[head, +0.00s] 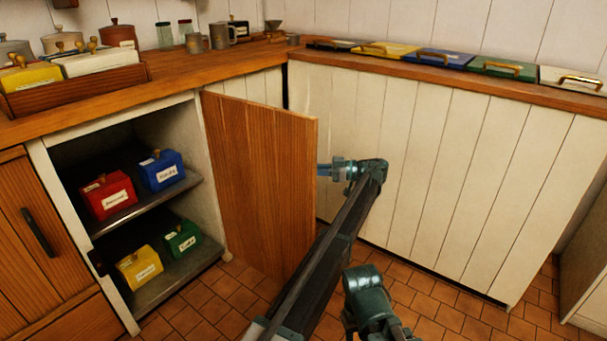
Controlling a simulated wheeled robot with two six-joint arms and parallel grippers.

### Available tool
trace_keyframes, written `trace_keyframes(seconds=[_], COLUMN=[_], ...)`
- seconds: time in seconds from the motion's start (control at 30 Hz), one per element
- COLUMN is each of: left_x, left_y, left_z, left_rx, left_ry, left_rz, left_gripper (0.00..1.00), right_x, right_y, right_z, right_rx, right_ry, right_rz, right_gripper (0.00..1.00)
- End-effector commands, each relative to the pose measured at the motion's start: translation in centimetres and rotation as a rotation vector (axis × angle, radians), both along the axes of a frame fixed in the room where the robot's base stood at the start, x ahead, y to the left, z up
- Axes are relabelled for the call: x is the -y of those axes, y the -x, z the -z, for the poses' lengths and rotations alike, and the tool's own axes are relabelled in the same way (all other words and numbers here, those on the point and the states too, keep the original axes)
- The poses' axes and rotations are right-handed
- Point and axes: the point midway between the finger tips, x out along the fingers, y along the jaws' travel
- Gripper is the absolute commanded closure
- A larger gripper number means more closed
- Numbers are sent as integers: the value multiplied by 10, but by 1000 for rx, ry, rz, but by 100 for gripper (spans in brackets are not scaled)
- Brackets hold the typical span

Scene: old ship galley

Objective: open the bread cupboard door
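The bread cupboard door (262,185) is a plain wooden plank door. It stands wide open, swung out to the right from the right side of the cupboard opening. Its inner face is towards me, and its outer face and any handle are hidden. My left gripper (325,169) is at the door's free edge, on the outer side, pointing left. Its fingertips are hidden behind the door, so I cannot tell whether they touch or grip anything. A teal joint of mine (366,293) shows at the bottom; no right gripper fingers are visible.
Inside the open cupboard (121,205) are red (107,196), blue (162,170), yellow (139,268) and green (183,238) boxes on two shelves. A closed cupboard with a black handle (39,232) is at left. White panelling (440,180) stands behind my arm. The tiled floor (205,305) is clear.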

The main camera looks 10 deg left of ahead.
Motion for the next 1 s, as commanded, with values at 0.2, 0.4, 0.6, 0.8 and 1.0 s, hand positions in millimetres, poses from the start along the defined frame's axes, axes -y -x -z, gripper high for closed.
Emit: trace_keyframes(seconds=[0.2, 0.4, 0.6, 0.8, 1.0], left_x=[-1, -1, -1, -1, 0], left_y=[-4, -3, -3, -3, -4], left_z=[0, 0, 0, 0, 0], left_rx=[-1, -1, -1, 0, 0], left_ry=[1, 1, 1, 1, 1], left_rz=[-13, -13, -13, -12, -12], left_gripper=[100, 100, 64, 50, 50], right_x=[0, 0, 0, 0, 0], right_y=[0, 0, 0, 0, 0], right_z=[0, 0, 0, 0, 0], right_rx=[0, 0, 0, 0, 0], right_ry=[0, 0, 0, 0, 0], right_rz=[0, 0, 0, 0, 0], right_gripper=[50, 50, 50, 50, 50])
